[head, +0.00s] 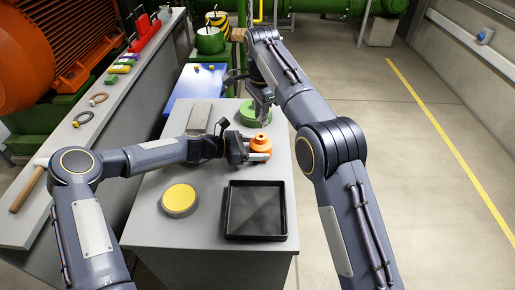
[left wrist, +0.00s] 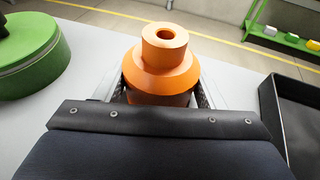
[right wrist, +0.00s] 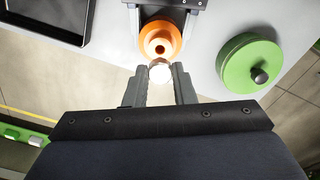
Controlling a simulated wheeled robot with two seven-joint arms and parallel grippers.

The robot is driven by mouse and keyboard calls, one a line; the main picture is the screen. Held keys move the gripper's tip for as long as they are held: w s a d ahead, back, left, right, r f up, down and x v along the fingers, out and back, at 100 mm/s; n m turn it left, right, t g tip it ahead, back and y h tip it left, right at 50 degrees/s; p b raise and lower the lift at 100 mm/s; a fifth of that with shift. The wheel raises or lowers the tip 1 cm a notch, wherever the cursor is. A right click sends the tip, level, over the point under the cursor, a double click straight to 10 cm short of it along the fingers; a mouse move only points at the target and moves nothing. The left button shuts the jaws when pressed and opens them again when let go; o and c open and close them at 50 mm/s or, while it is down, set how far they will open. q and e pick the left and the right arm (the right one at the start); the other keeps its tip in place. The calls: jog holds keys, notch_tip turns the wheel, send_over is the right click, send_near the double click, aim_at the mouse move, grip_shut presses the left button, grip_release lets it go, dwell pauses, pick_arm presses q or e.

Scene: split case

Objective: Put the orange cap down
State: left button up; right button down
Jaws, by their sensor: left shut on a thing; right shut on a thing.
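The orange cap (head: 260,143) has a wide body and a narrower neck with a hole in its top. My left gripper (head: 258,153) is shut on it above the grey bench, and the cap stands upright between the fingers in the left wrist view (left wrist: 162,65). Whether its underside touches the bench is hidden. My right gripper (right wrist: 159,80) is shut on a small pale, shiny piece (right wrist: 160,72) at its fingertips. In the right wrist view this piece appears close to the cap's neck (right wrist: 160,40); I cannot tell whether they touch.
A black tray (head: 232,232) lies at the bench's near right. A yellow-topped disc (head: 180,198) is at the near left. A green round lid (head: 246,115) with a knob (right wrist: 260,75) lies behind the cap. A grey block (head: 199,118) and a blue surface (head: 183,92) are farther back.

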pick_arm(q)
jog(key=shift+f, duration=0.15)
pick_arm(e)
jog(key=shift+f, duration=0.15)
pick_arm(q)
jog(key=o, duration=1.2)
jog(key=shift+r, duration=0.25)
pick_arm(e)
jog(key=shift+r, duration=0.25)
pick_arm(q)
jog(key=shift+a, duration=0.35)
pick_arm(e)
jog(key=shift+f, duration=0.15)
pick_arm(q)
jog(key=b+v, duration=0.1)
jog(key=v, duration=1)
jog(key=shift+s+a+r, duration=0.1)
jog(key=shift+s, duration=0.15)
pick_arm(e)
jog(key=shift+f, duration=0.5)
